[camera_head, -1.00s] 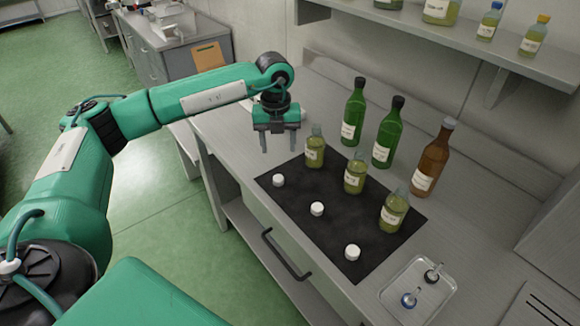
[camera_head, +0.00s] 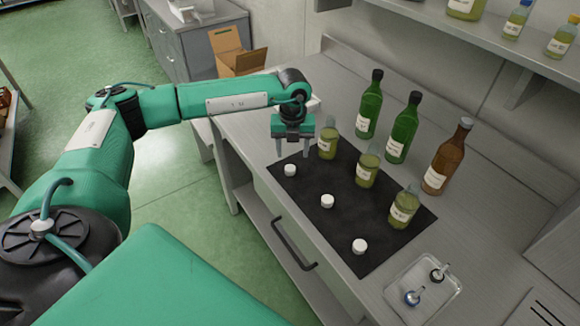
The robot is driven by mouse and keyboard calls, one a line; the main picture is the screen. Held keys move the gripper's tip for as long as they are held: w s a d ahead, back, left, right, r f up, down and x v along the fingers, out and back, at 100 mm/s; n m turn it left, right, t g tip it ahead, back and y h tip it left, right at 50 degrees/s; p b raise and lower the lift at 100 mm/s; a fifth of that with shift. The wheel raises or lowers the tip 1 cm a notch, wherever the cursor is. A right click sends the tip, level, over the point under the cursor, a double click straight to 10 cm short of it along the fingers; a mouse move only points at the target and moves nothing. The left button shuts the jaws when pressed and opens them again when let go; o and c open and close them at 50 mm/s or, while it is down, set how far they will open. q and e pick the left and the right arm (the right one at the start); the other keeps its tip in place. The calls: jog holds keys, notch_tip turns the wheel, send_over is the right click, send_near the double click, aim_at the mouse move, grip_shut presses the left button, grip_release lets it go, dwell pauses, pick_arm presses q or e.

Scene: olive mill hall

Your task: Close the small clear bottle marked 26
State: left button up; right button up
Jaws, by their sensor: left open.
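Three small clear bottles of yellow-green oil stand upright in a row on a black mat (camera_head: 345,225): a far one (camera_head: 327,145), a middle one (camera_head: 367,172) and a near one (camera_head: 403,210). Their necks look uncapped. Their labels are too small to read, so I cannot tell which is marked 26. Three white caps lie on the mat in front of them: far (camera_head: 290,170), middle (camera_head: 327,201) and near (camera_head: 359,246). My left gripper (camera_head: 292,152) is open and empty, pointing down, and appears just above or behind the far cap, left of the far bottle. My right gripper is out of view.
Two green bottles (camera_head: 369,105) (camera_head: 403,130) and a brown bottle (camera_head: 447,160) stand behind the mat. A metal tray (camera_head: 440,300) with two small stoppers lies at the near right. A shelf (camera_head: 470,35) with more bottles overhangs the back.

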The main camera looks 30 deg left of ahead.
aim_at(290, 168)
pick_arm(q)
jog(key=shift+f, duration=0.55)
jog(key=shift+f, duration=0.15)
jog(key=f, duration=0.1)
jog(key=f+p, duration=0.1)
jog(key=f, duration=0.1)
jog(key=f+p, duration=0.1)
jog(key=shift+s+a+f, duration=0.2)
jog(key=shift+s+a, duration=0.05)
jog(key=shift+a, duration=0.05)
jog(key=shift+f, duration=0.25)
jog(key=shift+c, duration=0.4)
jog(key=c, duration=0.9)
